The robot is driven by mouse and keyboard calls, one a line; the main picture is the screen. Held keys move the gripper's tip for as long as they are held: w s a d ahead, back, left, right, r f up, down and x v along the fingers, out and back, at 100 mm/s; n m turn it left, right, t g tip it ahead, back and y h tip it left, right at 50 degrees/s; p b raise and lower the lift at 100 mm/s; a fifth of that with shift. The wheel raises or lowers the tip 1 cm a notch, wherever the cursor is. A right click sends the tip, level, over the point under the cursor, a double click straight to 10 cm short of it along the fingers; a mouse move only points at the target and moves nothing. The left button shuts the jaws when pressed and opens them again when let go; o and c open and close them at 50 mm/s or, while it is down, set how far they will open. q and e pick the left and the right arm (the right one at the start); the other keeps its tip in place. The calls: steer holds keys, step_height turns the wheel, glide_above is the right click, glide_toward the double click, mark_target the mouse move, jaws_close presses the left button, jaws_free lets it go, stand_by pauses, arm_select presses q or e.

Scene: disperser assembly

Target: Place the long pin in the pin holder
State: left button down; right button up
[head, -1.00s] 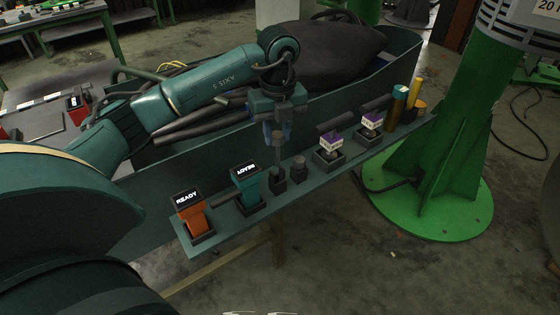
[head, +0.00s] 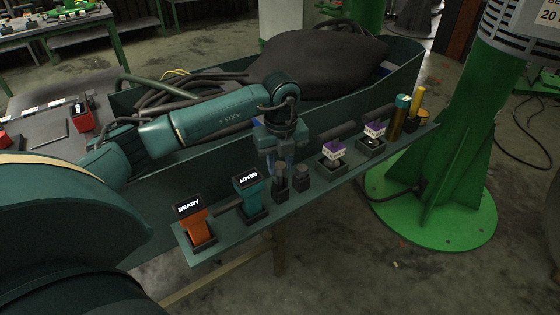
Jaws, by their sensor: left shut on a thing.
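My left gripper (head: 281,155) points down over the narrow shelf. It is shut on a grey upright pin, taken to be the long pin (head: 281,171), of which only a short part shows below the fingers. The pin's lower end is at the small dark pin holder (head: 280,188) on the shelf. I cannot tell how deep it sits in there. A second dark holder with a short round piece (head: 302,174) stands just to the right, close to the gripper. My right gripper is not in view.
On the shelf (head: 222,240) an orange device (head: 196,227) and a teal device (head: 249,197) stand left. Two purple-and-white blocks (head: 334,153) (head: 375,131) in dark holders and upright cylinders (head: 402,112) stand right. A green-walled bin (head: 390,92) lies behind; a green column (head: 465,130) stands right.

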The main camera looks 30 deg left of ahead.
arm_select(q)
steer(key=shift+f, duration=0.3)
steer(key=c, duration=1.1)
jaws_free()
steer(key=shift+r, duration=0.1)
